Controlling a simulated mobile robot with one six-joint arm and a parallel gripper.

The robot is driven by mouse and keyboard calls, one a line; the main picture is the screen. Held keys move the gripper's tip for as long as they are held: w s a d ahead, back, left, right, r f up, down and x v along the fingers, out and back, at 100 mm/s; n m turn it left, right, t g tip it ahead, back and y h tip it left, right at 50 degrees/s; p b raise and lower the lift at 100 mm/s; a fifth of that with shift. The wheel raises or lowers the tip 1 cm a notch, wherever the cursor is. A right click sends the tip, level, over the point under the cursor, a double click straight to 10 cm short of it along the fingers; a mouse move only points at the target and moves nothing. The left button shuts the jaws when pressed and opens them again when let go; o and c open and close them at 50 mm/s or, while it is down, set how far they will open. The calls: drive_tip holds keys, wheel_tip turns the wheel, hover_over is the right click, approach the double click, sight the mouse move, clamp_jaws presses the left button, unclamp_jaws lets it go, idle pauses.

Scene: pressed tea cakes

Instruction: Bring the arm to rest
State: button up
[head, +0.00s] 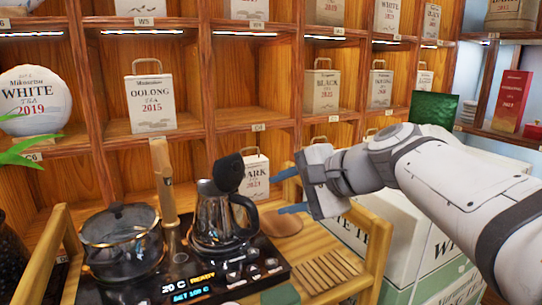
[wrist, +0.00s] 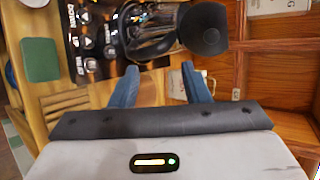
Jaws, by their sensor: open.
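My arm (head: 460,185) reaches in from the right in the head view. My gripper (head: 283,191) has its blue fingers pointing left, just right of the dark kettle (head: 222,215). In the wrist view my gripper (wrist: 158,85) shows two blue fingers spread apart with nothing held between them.
A glass pot (head: 122,243) stands left of the kettle on the heater (head: 215,285). Wooden shelves (head: 195,130) with tea packages stand behind. A slatted wooden tea table (head: 325,270) lies below the gripper, with large white boxes (head: 400,240) to its right.

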drive_tip(key=s+d+n+g+h+p, duration=0.4)
drive_tip(key=s+d+n+h+p, duration=0.5)
drive_tip(key=p, duration=1.2)
drive_tip(key=s+d+n, duration=0.1)
drive_tip(key=s+d, duration=0.2)
drive_tip(key=s, duration=0.1)
drive_tip(key=shift+s+r+g+p, duration=0.15)
drive_tip(key=shift+s+g+p, duration=0.1)
drive_tip(key=shift+g+p, duration=0.05)
